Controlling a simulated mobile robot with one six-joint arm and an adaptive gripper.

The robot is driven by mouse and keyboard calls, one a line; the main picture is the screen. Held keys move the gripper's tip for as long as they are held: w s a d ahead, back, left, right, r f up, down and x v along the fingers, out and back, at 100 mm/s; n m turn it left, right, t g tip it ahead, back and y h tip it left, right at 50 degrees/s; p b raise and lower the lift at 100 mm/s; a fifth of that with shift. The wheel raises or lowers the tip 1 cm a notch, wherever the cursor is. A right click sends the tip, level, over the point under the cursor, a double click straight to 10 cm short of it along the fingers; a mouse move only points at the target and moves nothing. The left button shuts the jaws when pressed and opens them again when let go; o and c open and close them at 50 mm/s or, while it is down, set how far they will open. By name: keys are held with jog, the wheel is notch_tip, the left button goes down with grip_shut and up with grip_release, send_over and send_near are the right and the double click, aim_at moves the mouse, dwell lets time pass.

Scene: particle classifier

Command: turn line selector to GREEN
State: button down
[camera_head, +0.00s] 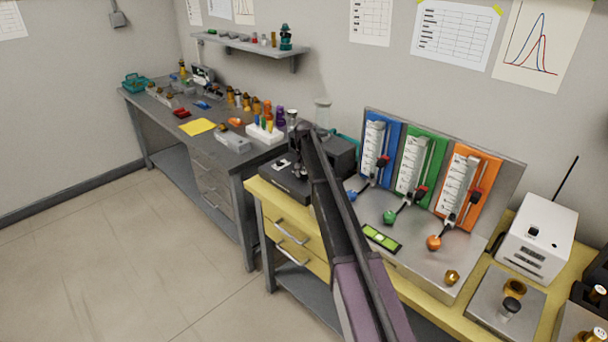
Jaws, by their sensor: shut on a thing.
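My gripper (299,170) points down at the top of a dark unit (280,186) at the left end of the yellow bench. It is shut on a small part there, which looks like the line selector's knob. The knob is mostly hidden by my gripper, and I cannot tell which way it is turned. A small white marking (282,162) shows on the unit's top, left of my gripper. On the metal stand to the right are a blue panel (369,136), a green panel (431,154) and an orange panel (488,192), each with a white scale.
My arm crosses the bench front. Blue, green (390,217) and orange (433,243) knobs sit on the stand, with a green level (381,238) left of the orange one. A white box (538,240) stands right. A cluttered grey bench (220,160) is left; the floor before it is clear.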

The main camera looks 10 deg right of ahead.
jog(key=m, duration=0.7)
jog(key=shift+s, duration=0.1)
jog(key=m, duration=0.7)
dwell(0.4)
jog(key=shift+c, duration=1.3)
grip_release()
jog(key=shift+w, duration=0.2)
